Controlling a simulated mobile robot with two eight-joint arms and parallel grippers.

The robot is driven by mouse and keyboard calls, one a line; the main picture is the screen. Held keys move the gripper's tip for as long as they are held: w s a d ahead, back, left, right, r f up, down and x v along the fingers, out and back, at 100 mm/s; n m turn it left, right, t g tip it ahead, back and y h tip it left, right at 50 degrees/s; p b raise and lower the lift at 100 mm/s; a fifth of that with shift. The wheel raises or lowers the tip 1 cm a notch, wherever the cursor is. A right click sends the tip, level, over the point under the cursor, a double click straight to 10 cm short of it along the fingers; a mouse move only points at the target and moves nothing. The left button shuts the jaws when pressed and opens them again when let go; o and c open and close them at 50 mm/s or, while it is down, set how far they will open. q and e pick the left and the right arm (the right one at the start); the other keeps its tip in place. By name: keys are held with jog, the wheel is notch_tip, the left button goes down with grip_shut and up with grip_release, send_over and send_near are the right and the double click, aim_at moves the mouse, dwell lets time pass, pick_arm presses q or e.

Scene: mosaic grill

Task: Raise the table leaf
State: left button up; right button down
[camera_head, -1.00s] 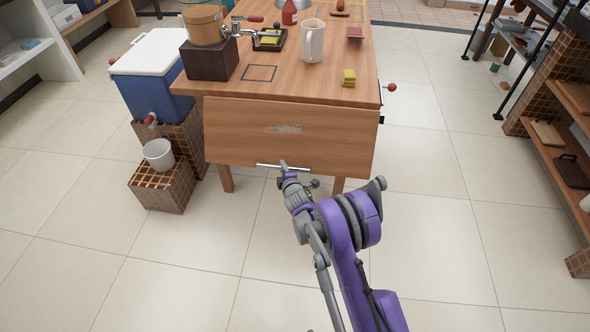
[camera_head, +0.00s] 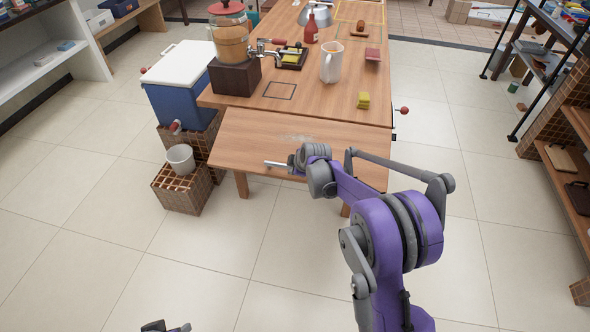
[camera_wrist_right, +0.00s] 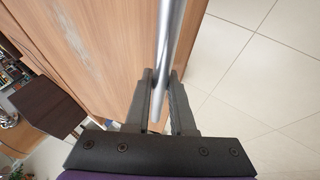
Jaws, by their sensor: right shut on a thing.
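The wooden table leaf (camera_head: 240,140) is at the table's near end, tilted up and outward, its face sloping down from the tabletop edge. A pale scuffed patch shows on it. A thin metal bar handle (camera_head: 274,164) runs along its outer edge. My right gripper (camera_head: 291,162) is at this edge, partly hidden by its own wrist. In the right wrist view, the right gripper (camera_wrist_right: 160,88) is shut on the bar (camera_wrist_right: 172,35), beside the leaf's wood (camera_wrist_right: 110,50). A dark tip of my left gripper (camera_head: 165,327) shows at the bottom edge, too cropped to read.
A blue cooler (camera_head: 182,100) and a white bucket (camera_head: 181,158) stand left of the leaf. A red-knobbed part (camera_head: 403,110) juts from the table's right side. Floor in front is open.

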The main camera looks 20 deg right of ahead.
jog(key=r+p, duration=0.1)
jog(key=r, duration=0.1)
jog(key=r+g+p, duration=0.1)
jog(key=r, duration=0.1)
jog(key=r+g+y+p, duration=0.1)
jog(key=r, duration=0.1)
jog(key=shift+w+d+r+m, duration=0.1)
jog(key=shift+w+d+m, duration=0.1)
jog(key=shift+w+m, duration=0.15)
jog(key=shift+w+d+r+p, duration=0.15)
jog(key=shift+r+p, duration=0.45)
jog(key=shift+r, duration=0.4)
jog(key=c, duration=0.8)
grip_release()
jog(key=shift+o, duration=0.2)
jog(key=v, duration=1)
jog(key=shift+r, duration=0.3)
jog(key=shift+d, duration=0.1)
